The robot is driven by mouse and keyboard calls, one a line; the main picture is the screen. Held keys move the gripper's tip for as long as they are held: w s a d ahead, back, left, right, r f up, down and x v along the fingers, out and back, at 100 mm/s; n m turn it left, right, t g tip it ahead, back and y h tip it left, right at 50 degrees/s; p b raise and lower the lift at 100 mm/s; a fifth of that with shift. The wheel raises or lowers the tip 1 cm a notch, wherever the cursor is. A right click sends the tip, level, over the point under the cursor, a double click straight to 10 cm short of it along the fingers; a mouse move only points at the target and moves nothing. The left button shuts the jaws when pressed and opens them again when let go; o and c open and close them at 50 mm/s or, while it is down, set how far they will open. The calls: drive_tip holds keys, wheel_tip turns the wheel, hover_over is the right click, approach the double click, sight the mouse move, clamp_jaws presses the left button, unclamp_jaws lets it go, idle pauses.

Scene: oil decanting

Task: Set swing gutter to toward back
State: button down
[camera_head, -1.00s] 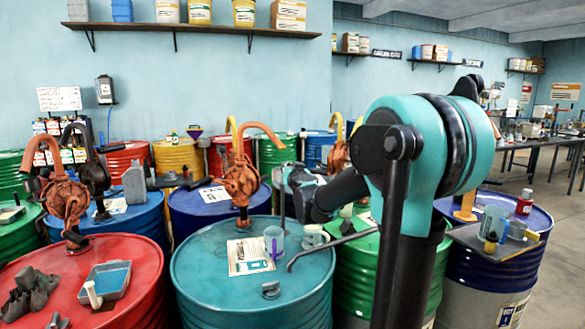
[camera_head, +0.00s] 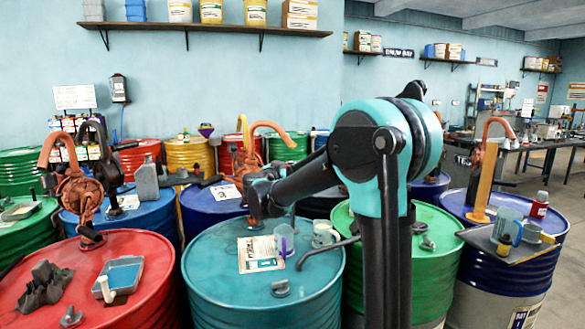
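I cannot tell for sure which part is the swing gutter. A grey bent bar (camera_head: 325,251) spans the gap between the teal drum (camera_head: 215,270) and the green drum. My gripper (camera_head: 262,197) is at the end of my teal and black arm, which reaches left above the back of the teal drum. It is small and dark, and its fingers cannot be made out.
A newspaper (camera_head: 260,254), a lilac cup (camera_head: 284,240) and a white mug (camera_head: 323,235) are on the teal drum. The red drum (camera_head: 150,280) at left carries a blue tray (camera_head: 121,277) and an orange pump (camera_head: 80,197). A grey tray (camera_head: 484,243) with cups is at right.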

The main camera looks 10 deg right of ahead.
idle(0.3)
drive_tip(key=c, duration=1.3)
unclamp_jaws()
drive_tip(key=v, duration=1.2)
drive_tip(key=shift+a+f, duration=0.1)
